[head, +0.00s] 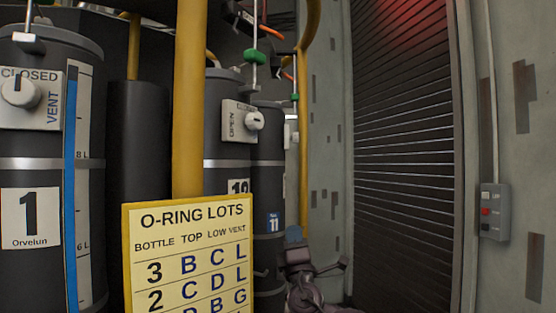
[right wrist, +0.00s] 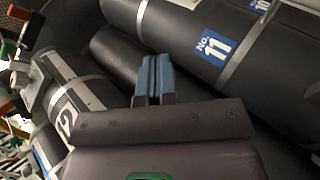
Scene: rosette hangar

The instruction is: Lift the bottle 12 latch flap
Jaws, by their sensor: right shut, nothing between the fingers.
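Bottle 12 (right wrist: 92,90) is a dark cylinder lying slantwise in the right wrist view, at left, with a white label reading 12. I cannot make out its latch flap for certain. My right gripper (right wrist: 152,76) is shut and empty, its blue fingertips together. In the wrist view it is to the right of bottle 12, and I see no contact with it. In the head view my right gripper (head: 293,236) is low in the middle, beside bottle 11 (head: 270,170). I cannot pick out bottle 12 there. My left gripper is not in view.
Bottle 1 (head: 85,170) stands at left; a bottle with a partly hidden number (head: 215,130) stands behind the yellow post (head: 188,100). An O-ring lots sign (head: 190,260) blocks the lower front. A slatted shutter (head: 405,150) and a switch box (head: 494,212) are at right.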

